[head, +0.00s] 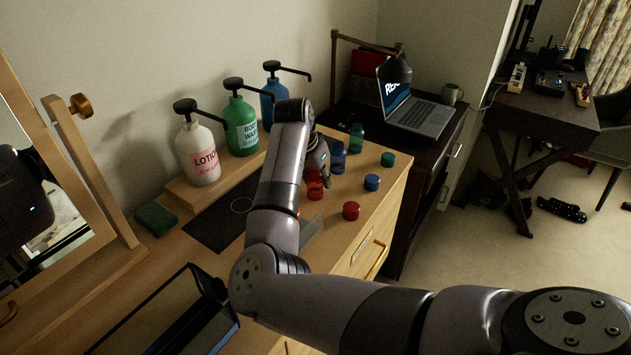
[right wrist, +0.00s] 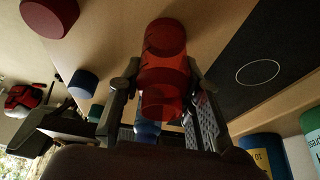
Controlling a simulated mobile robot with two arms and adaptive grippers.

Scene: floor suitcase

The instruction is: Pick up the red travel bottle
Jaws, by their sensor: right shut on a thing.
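The red travel bottle (head: 315,188) stands on the wooden dresser top, partly hidden by my right arm. My right gripper (head: 320,172) is shut on it from above. In the right wrist view the translucent red bottle (right wrist: 163,60) sits between the two fingers of the right gripper (right wrist: 163,88), one on each side. A red cap (head: 351,210) lies apart on the dresser; the red cap also shows in the right wrist view (right wrist: 50,15). My left gripper is not in view.
A blue bottle (head: 338,158) and a green bottle (head: 356,138) stand behind the red one. A blue cap (head: 372,182) and a green cap (head: 387,159) lie to the right. Pump dispensers, including the lotion (head: 198,153), line the wall. A mirror (head: 40,200) stands left.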

